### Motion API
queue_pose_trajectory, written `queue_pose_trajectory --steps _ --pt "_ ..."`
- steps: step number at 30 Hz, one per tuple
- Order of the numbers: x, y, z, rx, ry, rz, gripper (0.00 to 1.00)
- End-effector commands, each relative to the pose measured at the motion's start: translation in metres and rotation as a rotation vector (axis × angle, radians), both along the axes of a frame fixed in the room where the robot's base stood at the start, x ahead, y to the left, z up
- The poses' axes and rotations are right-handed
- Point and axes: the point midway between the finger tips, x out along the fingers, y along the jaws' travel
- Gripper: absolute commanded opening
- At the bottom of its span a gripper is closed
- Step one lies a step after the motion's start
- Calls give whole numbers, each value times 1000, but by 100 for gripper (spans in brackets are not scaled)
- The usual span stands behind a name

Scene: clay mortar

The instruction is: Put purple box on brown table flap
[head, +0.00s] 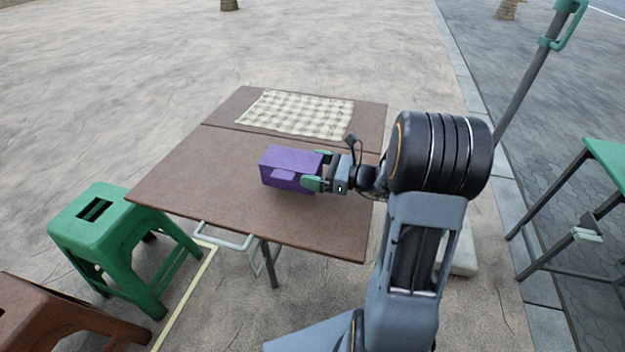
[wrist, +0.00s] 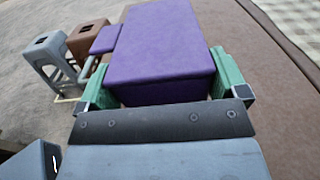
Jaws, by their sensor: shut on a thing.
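The purple box (head: 290,165) has a small tab on its side and is over the main part of the brown table (head: 190,180). I cannot tell whether it touches the tabletop. My gripper (head: 317,170) is shut on the box from the right, with a green finger on each side. In the wrist view the purple box (wrist: 160,50) fills the space between the green fingers. The brown table flap (head: 369,117) is the far strip of the table beyond a seam. A checkered cloth (head: 297,114) covers much of it.
A green stool (head: 120,225) and a brown stool (head: 60,315) stand left of the table. A green-topped table (head: 605,155) and a slanted pole (head: 525,85) are at the right. The tabletop left of the box is clear.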

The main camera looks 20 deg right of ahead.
Motion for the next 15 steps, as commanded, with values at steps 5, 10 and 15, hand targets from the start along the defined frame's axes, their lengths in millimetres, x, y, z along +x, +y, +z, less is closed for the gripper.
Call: queue_pose_trajectory --steps 5,10,15 --pt "3 3 -26 2 3 0 21" --pt "2 3 -35 1 -1 0 21" --pt "2 3 -34 1 -1 0 20"
